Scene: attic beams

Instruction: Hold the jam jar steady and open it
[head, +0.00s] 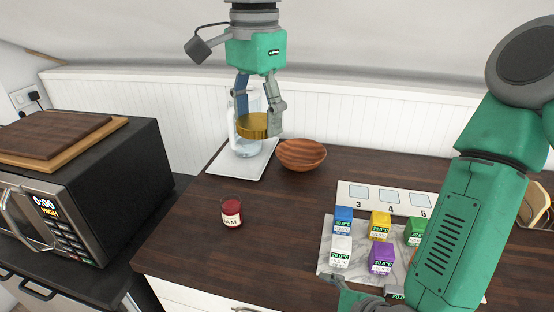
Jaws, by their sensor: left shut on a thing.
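The jam jar (231,213) is a small dark red jar with a white JAM label, upright on the dark wood counter left of centre. No lid shows on its top. My left gripper (255,120) points down from above, behind and above the jar. It is shut on a round gold lid (252,126), held clear of the counter and apart from the jar. My right arm comes in from the right. Part of its hand shows at the bottom edge, in front of the marble board; its fingers are mostly cut off, and it is not at the jar.
A clear glass vessel (244,148) stands on a white tray (232,167) behind the lid. A wooden bowl (301,154) is beside it. Several coloured cubes sit on a marble board (327,245) at right, before a numbered card (376,208). A microwave (100,185) is left.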

